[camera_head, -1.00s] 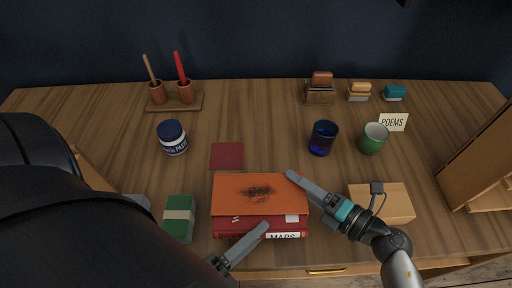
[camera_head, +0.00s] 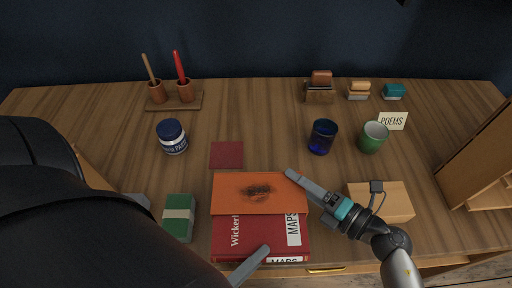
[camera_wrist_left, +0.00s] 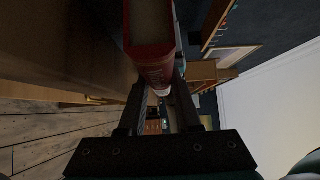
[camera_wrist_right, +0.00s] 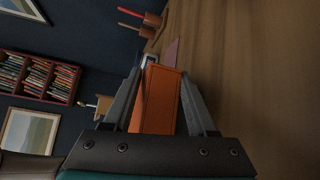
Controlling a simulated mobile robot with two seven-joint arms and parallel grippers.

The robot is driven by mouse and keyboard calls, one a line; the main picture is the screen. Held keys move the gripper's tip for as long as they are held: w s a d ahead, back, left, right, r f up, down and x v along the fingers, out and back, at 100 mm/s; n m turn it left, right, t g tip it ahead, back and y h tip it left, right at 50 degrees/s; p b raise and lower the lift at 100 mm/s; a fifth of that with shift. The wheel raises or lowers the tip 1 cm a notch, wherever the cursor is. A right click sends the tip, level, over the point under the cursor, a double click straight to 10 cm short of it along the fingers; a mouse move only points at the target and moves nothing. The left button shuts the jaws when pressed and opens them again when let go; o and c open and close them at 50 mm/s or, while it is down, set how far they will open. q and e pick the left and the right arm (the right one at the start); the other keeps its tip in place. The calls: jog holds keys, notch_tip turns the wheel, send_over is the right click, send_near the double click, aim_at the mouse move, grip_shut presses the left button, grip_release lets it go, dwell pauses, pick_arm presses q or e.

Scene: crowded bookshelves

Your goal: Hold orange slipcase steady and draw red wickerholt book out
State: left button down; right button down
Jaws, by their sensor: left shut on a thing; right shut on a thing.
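The orange slipcase (camera_head: 285,198) lies flat on the desk with a dark scorch-like smudge on top. It also shows in the right wrist view (camera_wrist_right: 158,100), between the fingers of my right gripper (camera_head: 296,176), which is shut on it. The red Wickerholt book (camera_head: 255,236) sticks well out of the slipcase's front side, with "Wickerl" and a "MAPS" label readable; its back part is hidden inside. My left gripper (camera_head: 254,264) is shut on the book's near end. The book shows between its fingers in the left wrist view (camera_wrist_left: 150,45).
A green book with a pale band (camera_head: 178,217) lies left of the slipcase, and a tan box (camera_head: 392,204) lies to its right. The desk's front edge is close.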

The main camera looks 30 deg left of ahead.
jog(key=shift+f, duration=0.2)
pick_arm(q)
jog(key=shift+s+d, duration=0.7)
jog(key=shift+s, duration=0.35)
jog(key=shift+s+d, duration=0.7)
jog(key=shift+s, duration=0.35)
jog(key=shift+s+d, duration=0.1)
jog(key=shift+s, duration=0.05)
